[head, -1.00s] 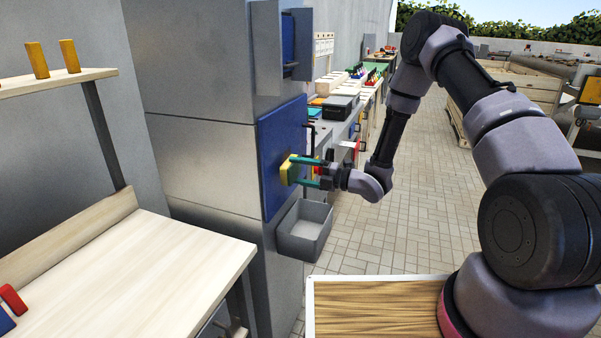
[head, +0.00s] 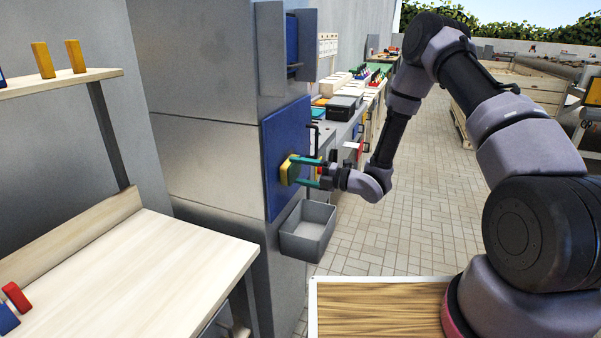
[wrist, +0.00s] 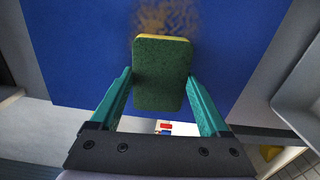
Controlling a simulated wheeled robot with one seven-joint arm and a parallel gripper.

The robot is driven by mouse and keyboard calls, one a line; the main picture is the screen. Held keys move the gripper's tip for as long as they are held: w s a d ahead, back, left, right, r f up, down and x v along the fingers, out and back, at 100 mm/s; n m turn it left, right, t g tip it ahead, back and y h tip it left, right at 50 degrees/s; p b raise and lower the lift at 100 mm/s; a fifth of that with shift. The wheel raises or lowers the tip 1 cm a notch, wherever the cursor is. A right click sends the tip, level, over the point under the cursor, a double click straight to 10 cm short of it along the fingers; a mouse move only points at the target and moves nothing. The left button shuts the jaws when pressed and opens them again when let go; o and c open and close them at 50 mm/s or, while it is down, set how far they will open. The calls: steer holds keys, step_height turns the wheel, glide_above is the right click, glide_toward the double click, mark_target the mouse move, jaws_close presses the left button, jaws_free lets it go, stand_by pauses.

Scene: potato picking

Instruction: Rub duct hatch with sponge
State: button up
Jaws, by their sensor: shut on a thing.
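The duct hatch (head: 286,150) is a blue upright panel on the side of the grey duct. In the wrist view the hatch (wrist: 80,60) fills the background and carries a brownish smudge (wrist: 168,17) just beyond the sponge. The sponge (head: 288,171) is yellow with a green side; in the wrist view its green face (wrist: 160,75) shows. My gripper (head: 311,173) is shut on the sponge, with one green finger at each side of it. The sponge's yellow side is against or very close to the hatch; exact contact cannot be told.
A grey open bin (head: 307,233) is fixed below the hatch. A wooden bench (head: 150,280) and a shelf (head: 60,83) stand at the left. A counter with boxes (head: 340,108) runs behind the hatch. The tiled floor (head: 420,220) at right is clear.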

steer(key=shift+w+a, duration=0.1)
steer(key=shift+a, duration=0.25)
steer(key=shift+w+d, duration=1.9)
steer(key=shift+w, duration=3.15)
steer(key=shift+s+a, duration=0.65)
steer(key=shift+s, duration=1.05)
steer(key=shift+s+a, duration=0.65)
steer(key=shift+s, duration=1.05)
steer(key=shift+s+a, duration=0.65)
steer(key=shift+s, duration=1.05)
steer(key=w+d, duration=0.3)
steer(key=w, duration=0.7)
steer(key=shift+d, duration=0.4)
